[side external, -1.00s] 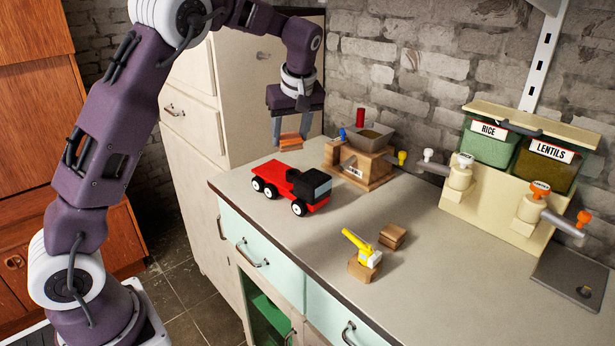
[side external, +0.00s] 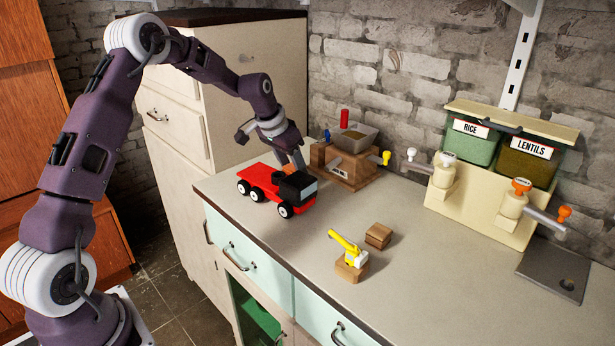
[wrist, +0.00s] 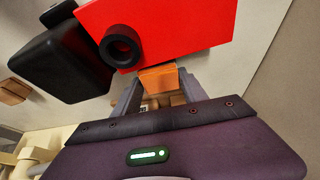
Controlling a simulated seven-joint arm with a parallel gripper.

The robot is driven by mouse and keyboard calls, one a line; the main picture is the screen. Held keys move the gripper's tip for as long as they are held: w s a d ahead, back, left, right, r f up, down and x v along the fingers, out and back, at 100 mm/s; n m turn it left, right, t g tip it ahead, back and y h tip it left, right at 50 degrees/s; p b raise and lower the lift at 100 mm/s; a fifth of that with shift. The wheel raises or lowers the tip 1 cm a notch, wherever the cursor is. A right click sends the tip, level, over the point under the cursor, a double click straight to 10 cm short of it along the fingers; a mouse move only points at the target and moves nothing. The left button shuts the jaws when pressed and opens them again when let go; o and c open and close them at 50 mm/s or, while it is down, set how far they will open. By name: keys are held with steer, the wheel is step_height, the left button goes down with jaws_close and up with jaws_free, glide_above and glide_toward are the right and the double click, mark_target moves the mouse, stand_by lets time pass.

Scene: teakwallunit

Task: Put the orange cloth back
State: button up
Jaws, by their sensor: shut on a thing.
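The orange cloth (wrist: 158,77) is a small block-like piece held between the fingers of my gripper (wrist: 157,92) in the wrist view. In the side view the cloth (side external: 288,168) shows only partly, just behind the red toy truck. My gripper (side external: 291,162) is shut on it and tilted, low over the counter beside the truck. I cannot tell whether the cloth touches the truck or the counter.
The red truck with a black cab (side external: 278,188) is right beside my gripper; it fills the top of the wrist view (wrist: 165,30). A wooden grinder (side external: 345,160) stands close at the right.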

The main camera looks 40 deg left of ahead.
steer(key=shift+d+f, duration=0.15)
steer(key=shift+f, duration=0.35)
steer(key=w+d, duration=0.1)
steer(key=d, duration=0.2)
steer(key=shift+w, duration=0.35)
steer(key=shift+d+f, duration=0.15)
steer(key=shift+f, duration=0.5)
steer(key=o, duration=1.4)
steer(key=shift+f, duration=0.1)
steer(key=shift+o, duration=0.2)
steer(key=v, duration=1.2)
